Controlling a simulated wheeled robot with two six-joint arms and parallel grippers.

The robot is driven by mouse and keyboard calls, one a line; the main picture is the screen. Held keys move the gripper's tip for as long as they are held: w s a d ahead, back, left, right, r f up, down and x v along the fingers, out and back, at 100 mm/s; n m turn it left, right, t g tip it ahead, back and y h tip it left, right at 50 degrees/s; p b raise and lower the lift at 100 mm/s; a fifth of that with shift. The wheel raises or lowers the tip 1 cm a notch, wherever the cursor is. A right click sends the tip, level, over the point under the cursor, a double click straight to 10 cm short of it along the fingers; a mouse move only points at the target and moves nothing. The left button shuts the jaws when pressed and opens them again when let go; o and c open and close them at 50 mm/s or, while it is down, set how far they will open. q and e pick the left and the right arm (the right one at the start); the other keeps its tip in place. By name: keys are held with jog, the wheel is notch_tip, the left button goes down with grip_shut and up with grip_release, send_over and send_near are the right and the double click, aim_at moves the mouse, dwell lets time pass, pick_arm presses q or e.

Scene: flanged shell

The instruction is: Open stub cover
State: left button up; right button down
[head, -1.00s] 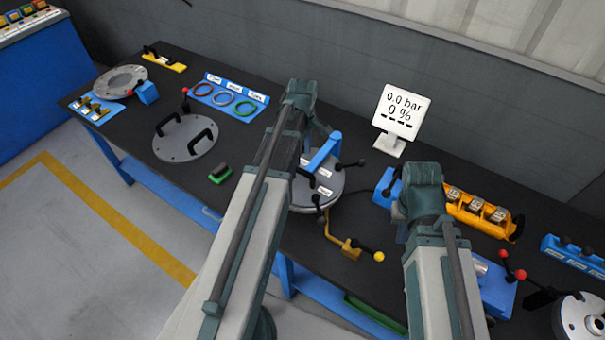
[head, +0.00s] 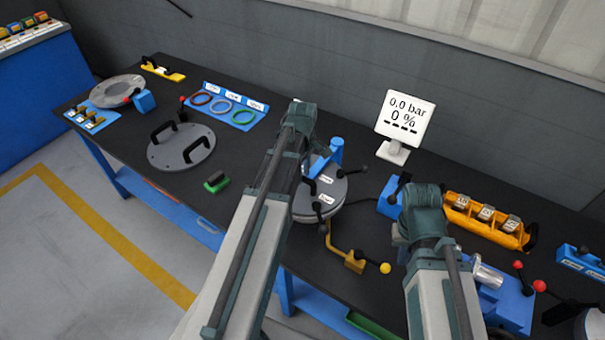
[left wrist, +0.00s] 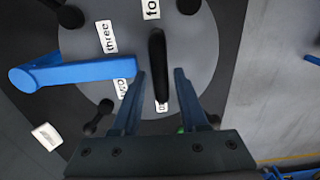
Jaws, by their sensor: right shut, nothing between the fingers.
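The round grey stub cover (head: 330,200) lies on the bench behind my left arm, with white labels and a black bar handle. Dark clamp knobs sit around its rim. A blue arm (left wrist: 75,73) reaches over the cover from a blue post (head: 337,151). In the left wrist view the black handle (left wrist: 157,50) stands between and ahead of the fingertips of my left gripper (left wrist: 160,75). Its two fingers are apart, one on each side of the handle's near end; I cannot see contact. My right gripper (head: 398,236) is mostly hidden behind its own wrist, near a blue block.
A crank with a yellow knob (head: 385,268) lies just in front of the cover. A display (head: 405,118) reads 0.0 bar and 0 %. An orange tray (head: 488,220) is at right. A grey plate with two handles (head: 180,147) and a ring tray (head: 228,106) lie left.

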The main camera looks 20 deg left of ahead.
pick_arm(q)
grip_shut()
dwell(1.1)
